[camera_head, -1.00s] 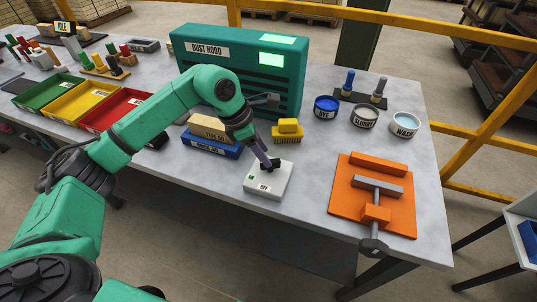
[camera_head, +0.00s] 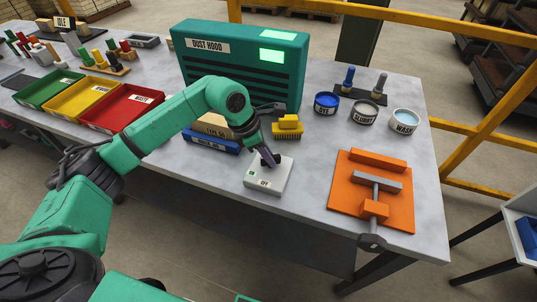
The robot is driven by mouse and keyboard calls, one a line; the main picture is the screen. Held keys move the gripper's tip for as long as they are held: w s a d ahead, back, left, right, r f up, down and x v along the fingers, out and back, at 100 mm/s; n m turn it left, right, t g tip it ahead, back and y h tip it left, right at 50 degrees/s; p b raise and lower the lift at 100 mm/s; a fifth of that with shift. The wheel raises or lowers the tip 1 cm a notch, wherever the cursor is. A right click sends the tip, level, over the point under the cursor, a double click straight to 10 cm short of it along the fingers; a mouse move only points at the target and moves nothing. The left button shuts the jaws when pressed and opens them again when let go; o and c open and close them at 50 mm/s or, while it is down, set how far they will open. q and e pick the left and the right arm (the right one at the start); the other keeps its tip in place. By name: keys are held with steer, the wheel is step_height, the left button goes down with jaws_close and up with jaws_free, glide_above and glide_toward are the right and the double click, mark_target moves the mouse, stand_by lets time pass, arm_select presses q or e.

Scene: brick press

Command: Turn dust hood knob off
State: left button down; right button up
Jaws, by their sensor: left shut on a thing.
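The dust hood (camera_head: 243,65) is a green box with dark slots and two lit pale-green panels, standing at the back of the table. A white control box (camera_head: 266,181) labelled "OFF" sits at the front of the table, with a small green mark at its left. My left gripper (camera_head: 268,161) reaches down over this box and is shut on the dark knob (camera_head: 273,159) at its top. The fingers hide most of the knob, so its exact angle cannot be told. My right gripper is not in view.
A yellow brush (camera_head: 288,128) and a blue block (camera_head: 210,140) lie just behind the control box. Red, yellow and green bins (camera_head: 122,108) stand left.

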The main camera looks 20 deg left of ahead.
arm_select(q)
steer(key=n+t+b, duration=0.1)
steer(key=n+b, duration=0.1)
steer(key=n, duration=0.1)
steer(key=shift+n+y, duration=0.3)
steer(key=shift+n, duration=0.1)
steer(key=n+t+y+b, duration=0.1)
steer(key=n+b, duration=0.1)
steer(key=n, duration=0.1)
steer(key=shift+s+d, duration=0.1)
steer(key=shift+d, duration=0.05)
steer(key=n+y+b, duration=0.1)
steer(key=n, duration=0.1)
steer(key=n+b, duration=0.1)
steer(key=n, duration=0.1)
steer(key=shift+d+r+n+t+y, duration=0.1)
steer(key=shift+n+t+y, duration=0.2)
steer(key=shift+y, duration=0.1)
steer(key=c, duration=0.8)
jaws_free()
steer(key=shift+s, duration=0.1)
steer(key=shift+b, duration=0.3)
